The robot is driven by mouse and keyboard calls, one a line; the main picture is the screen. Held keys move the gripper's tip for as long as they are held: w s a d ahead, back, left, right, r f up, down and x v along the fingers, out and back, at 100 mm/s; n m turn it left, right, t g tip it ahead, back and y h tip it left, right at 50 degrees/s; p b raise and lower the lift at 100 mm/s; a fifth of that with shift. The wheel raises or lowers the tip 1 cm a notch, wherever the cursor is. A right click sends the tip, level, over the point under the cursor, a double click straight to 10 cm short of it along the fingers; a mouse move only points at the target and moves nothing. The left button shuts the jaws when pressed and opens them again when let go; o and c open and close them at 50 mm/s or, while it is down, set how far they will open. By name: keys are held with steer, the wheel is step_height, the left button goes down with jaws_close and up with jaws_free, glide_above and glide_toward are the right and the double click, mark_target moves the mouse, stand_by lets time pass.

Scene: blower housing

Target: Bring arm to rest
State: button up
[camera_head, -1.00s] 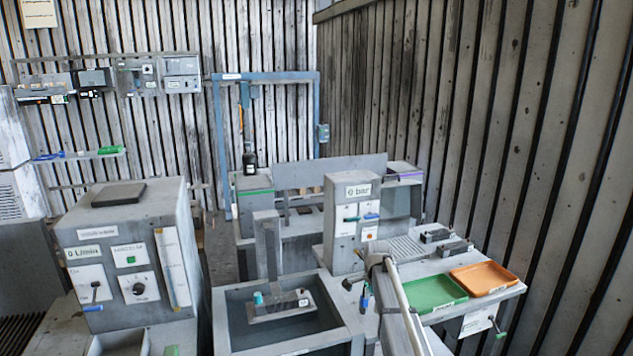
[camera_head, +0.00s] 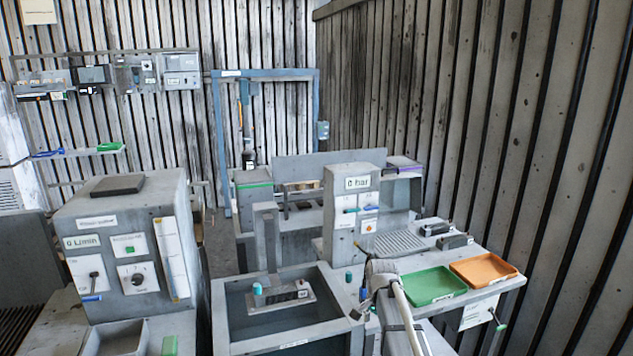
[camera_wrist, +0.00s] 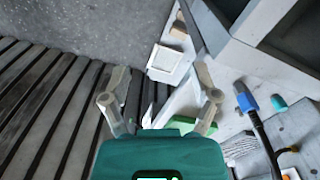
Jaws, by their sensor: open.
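My gripper (camera_wrist: 162,88) shows in the wrist view with its two pale fingers spread apart and nothing between them. Its teal body fills the bottom of that view. In the head view my arm rises from the lower edge, right of the grey basin (camera_head: 232,312); the fingers are too small to make out there. Below the fingers in the wrist view are dark slats and a white surface. A blue-ended black cable or tool (camera_wrist: 243,97) and a teal piece (camera_wrist: 279,103) lie to the right of the fingers, apart from them.
The green tray (camera_head: 433,286) and orange tray (camera_head: 484,269) sit on the bench right of my arm. The grey "bar" box (camera_head: 352,205) stands behind it. A control box (camera_head: 125,250) stands at left. A small teal cylinder (camera_head: 349,277) stands beside the basin.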

steer(key=s+f+n+b, duration=0.3)
steer(key=s+n, duration=0.2)
steer(key=s, duration=0.5)
steer(key=s+f+n+b, duration=0.3)
steer(key=s+n, duration=0.1)
steer(key=s, duration=0.6)
steer(key=shift+a+f+n, duration=0.15)
steer(key=shift+f+n, duration=0.25)
